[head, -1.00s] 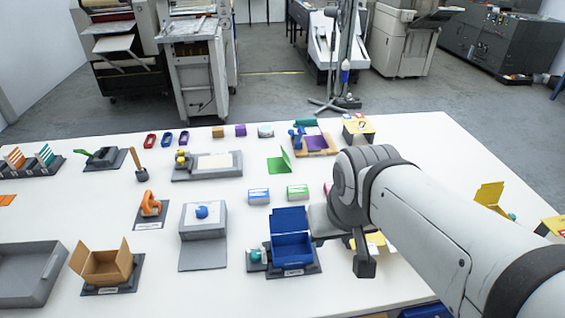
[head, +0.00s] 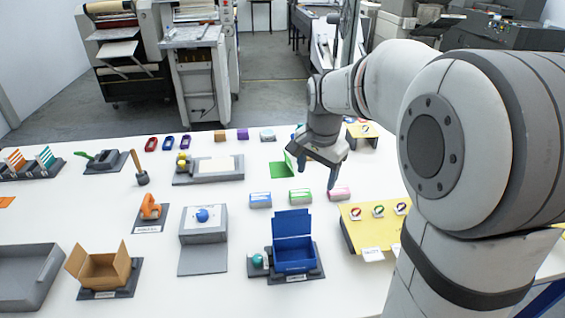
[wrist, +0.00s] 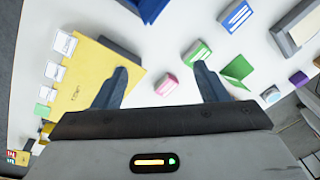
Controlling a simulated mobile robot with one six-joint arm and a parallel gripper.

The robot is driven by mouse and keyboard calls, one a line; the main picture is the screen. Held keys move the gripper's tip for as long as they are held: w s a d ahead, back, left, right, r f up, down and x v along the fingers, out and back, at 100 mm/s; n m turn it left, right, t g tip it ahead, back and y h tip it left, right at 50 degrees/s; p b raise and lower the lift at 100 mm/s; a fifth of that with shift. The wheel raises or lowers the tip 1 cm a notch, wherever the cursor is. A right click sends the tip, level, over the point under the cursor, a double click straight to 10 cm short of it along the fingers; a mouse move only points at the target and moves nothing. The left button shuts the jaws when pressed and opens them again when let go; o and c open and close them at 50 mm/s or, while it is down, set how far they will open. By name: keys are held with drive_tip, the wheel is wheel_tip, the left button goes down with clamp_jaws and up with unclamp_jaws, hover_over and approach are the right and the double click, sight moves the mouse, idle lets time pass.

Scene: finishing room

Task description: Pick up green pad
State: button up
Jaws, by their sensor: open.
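The green pad (head: 300,196) is a small block with a white label on its front, standing on the white table between a blue pad (head: 260,200) and a pink pad (head: 339,193). In the wrist view the green pad (wrist: 197,53) lies near the right fingertip, with the pink pad (wrist: 166,84) between the fingers and the blue pad (wrist: 235,16) beyond. My gripper (head: 316,177) is open and empty, pointing down above and behind the green and pink pads in the head view. It also shows in the wrist view (wrist: 161,68).
A green folded card (head: 281,168) stands behind the pads, partly near my gripper. A yellow stand (head: 360,234) with coloured discs is at front right. A blue open box (head: 293,262) stands in front. A grey press with a blue knob (head: 202,215) is left of the pads.

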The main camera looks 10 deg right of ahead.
drive_tip(key=w+f+m+g+b, duration=0.1)
drive_tip(key=w+f+m, duration=0.4)
drive_tip(key=w+f, duration=0.45)
drive_tip(key=m, duration=0.3)
hover_over(300, 193)
drive_tip(key=shift+g, duration=0.3)
wheel_tip(300, 193, down, 4)
drive_tip(key=shift+d+f+b, duration=0.1)
drive_tip(key=shift+d+b, duration=0.05)
drive_tip(key=shift+b, duration=0.2)
drive_tip(key=shift+w+f+m, duration=0.1)
drive_tip(key=shift+f+m, duration=0.2)
drive_tip(key=shift+f, duration=0.05)
wheel_tip(300, 193, down, 7)
drive_tip(key=shift+f+p, duration=0.15)
drive_tip(key=shift+p, duration=0.8)
drive_tip(key=c, duration=1.1)
